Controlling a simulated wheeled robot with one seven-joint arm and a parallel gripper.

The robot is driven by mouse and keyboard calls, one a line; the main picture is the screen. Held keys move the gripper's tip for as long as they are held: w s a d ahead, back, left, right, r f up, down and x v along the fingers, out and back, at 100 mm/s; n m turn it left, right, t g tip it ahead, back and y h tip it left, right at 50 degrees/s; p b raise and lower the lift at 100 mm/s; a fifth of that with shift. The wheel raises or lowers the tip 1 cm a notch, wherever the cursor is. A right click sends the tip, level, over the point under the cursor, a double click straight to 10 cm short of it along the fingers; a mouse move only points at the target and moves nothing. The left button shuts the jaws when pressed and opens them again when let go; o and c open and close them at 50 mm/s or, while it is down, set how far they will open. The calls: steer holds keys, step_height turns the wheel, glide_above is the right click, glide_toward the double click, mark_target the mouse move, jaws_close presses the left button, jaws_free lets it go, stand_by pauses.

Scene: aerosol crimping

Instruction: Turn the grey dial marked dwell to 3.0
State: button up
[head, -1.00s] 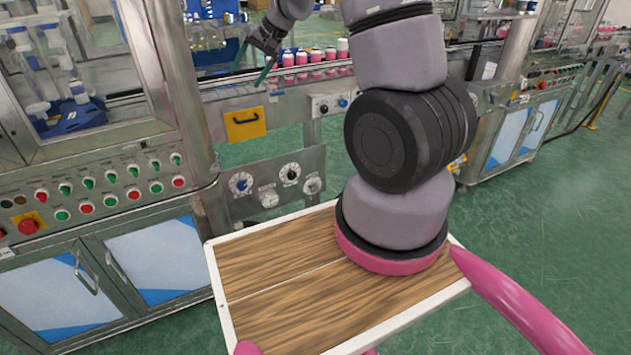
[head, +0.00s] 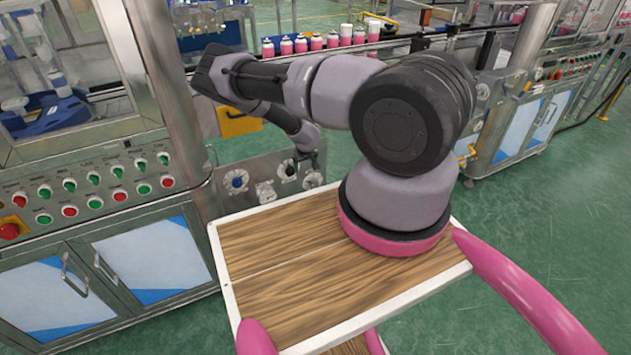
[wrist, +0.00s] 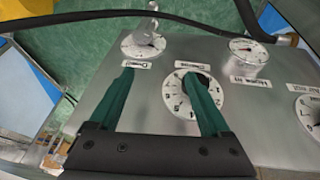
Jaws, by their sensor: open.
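The grey dial (head: 313,181) is at the right end of the metal control panel in the head view. In the wrist view, upside down, the grey dial (wrist: 146,42) is at the upper left, its grey knob standing up from a white scale. Its label and exact setting are too small to read. My gripper (wrist: 158,76) is open and empty, its green fingers pointing towards the panel. The grey dial lies beyond the fingertips, apart from them. The right finger overlaps the black-knobbed dial (wrist: 181,98) in the picture; I cannot tell whether they touch.
A round gauge (wrist: 249,52) and another dial (wrist: 309,116) are on the same panel; the head view shows the latter's blue knob (head: 236,181). Pink-bodied cans (head: 301,43) line the conveyor behind.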

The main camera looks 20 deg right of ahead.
steer(key=n, duration=0.1)
glide_toward(315, 184)
steer(key=shift+h, duration=0.4)
steer(key=x, duration=0.6)
steer(key=a+x, duration=0.1)
steer(key=x, duration=0.2)
steer(key=shift+d, duration=0.1)
jaws_close()
steer(key=shift+d, duration=0.1)
